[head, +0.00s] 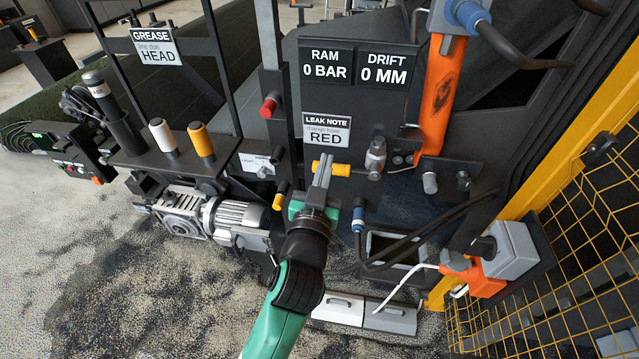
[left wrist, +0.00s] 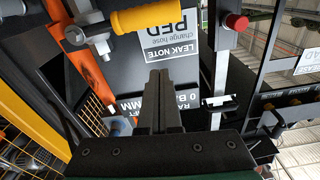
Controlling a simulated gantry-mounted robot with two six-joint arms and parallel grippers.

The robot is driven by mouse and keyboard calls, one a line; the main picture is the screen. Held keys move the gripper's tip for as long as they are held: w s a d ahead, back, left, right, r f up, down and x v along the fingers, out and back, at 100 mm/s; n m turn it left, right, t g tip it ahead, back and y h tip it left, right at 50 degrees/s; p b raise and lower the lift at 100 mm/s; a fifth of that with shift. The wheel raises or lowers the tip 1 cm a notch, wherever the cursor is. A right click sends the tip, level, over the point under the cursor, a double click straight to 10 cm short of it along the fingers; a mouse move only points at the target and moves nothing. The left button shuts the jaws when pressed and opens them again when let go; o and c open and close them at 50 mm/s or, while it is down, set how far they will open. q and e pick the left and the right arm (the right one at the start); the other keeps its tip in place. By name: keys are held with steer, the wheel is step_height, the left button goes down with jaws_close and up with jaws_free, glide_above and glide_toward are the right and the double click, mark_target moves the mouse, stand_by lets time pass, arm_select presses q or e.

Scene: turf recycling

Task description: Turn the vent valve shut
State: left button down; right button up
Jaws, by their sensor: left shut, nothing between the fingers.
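A yellow valve handle (head: 341,170) lies roughly level on the dark panel, left of a metal fitting (head: 376,158). No label names it as the vent valve. My left gripper (head: 325,158) is shut and empty, its fingers crossing in front of the handle in the head view. In the left wrist view, the handle (left wrist: 155,19) runs across the top, past the shut fingertips (left wrist: 160,72), with a visible gap between them. Whether the fingers touch any part of it I cannot tell. My right gripper is not in view.
The panel carries a leak note (head: 327,129) reading RED and displays (head: 355,66) of 0 BAR and 0 MM. A blue-ended hose (head: 357,215) hangs below. A red button (head: 268,107) is at left, a yellow mesh guard (head: 590,220) at far right.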

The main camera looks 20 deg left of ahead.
arm_select(q)
steer(key=s+f+p, duration=0.1)
steer(key=s, duration=0.7)
steer(key=shift+s+d+p, duration=0.15)
steer(key=shift+d+p, duration=0.2)
steer(key=shift+d, duration=0.05)
steer(key=s+a+r+n+t+y+p, duration=0.15)
steer(key=a+r, duration=0.25)
steer(key=r, duration=0.8)
steer(key=s+a+r+n+t+y+p, duration=0.1)
steer(key=s+a+r+n+t+p, duration=0.2)
steer(key=r, duration=0.9)
steer(key=s+a+r+t+y+p, duration=0.1)
steer(key=a+r+p, duration=0.25)
steer(key=r, duration=0.85)
steer(key=s+d+r+m+t+h+p, duration=0.3)
steer(key=s+r+m+h, duration=0.4)
steer(key=r, duration=0.3)
step_height(320, 180, up, 34)
steer(key=s+n+p, duration=0.1)
steer(key=p, duration=3.3)
steer(key=shift+r+n+p, duration=0.25)
steer(key=shift+n+p, duration=0.05)
steer(key=shift+n, duration=0.05)
